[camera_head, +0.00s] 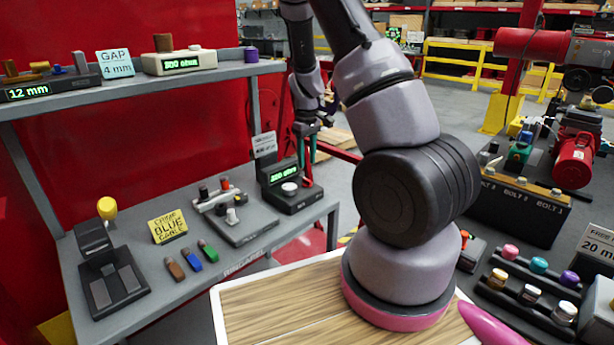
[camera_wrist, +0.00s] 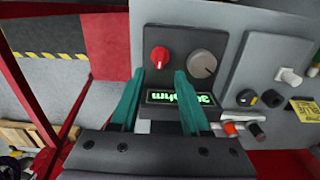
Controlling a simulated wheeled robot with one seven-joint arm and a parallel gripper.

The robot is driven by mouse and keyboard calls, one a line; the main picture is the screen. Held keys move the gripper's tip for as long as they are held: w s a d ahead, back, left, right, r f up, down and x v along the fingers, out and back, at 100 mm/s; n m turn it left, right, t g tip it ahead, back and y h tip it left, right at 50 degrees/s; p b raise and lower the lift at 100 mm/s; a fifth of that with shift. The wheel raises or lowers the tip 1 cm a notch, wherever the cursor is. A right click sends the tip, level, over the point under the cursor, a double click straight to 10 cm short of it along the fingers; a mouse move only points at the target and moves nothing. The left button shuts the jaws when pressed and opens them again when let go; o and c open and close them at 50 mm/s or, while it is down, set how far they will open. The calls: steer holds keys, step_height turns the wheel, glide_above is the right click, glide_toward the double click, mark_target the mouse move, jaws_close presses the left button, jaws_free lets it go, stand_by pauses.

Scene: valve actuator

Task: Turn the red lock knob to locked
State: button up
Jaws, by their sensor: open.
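The red lock knob (camera_wrist: 160,57) shows in the wrist view on the grey face of a box. It has a pale pointer line. A grey round dial (camera_wrist: 202,63) sits to its right, and a green-lit display (camera_wrist: 180,97) lies below, its text upside down. My gripper (camera_wrist: 158,72) is open, with its teal fingers apart on either side of the knob in the picture. I cannot tell whether they touch it. In the head view my gripper (camera_head: 307,170) hangs at the box (camera_head: 292,197) on the right end of the bench.
The grey bench (camera_head: 190,290) also holds a grey plate with knobs (camera_head: 236,222), a yellow sign (camera_head: 168,227), several coloured blocks and a yellow-knobbed lever (camera_head: 107,208). A shelf (camera_head: 130,90) runs above the bench at the left. Red posts stand nearby.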

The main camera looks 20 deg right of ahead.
mark_target(307, 180)
step_height(307, 180, down, 6)
steer(key=shift+f, duration=0.2)
steer(key=shift+c, duration=0.3)
jaws_close()
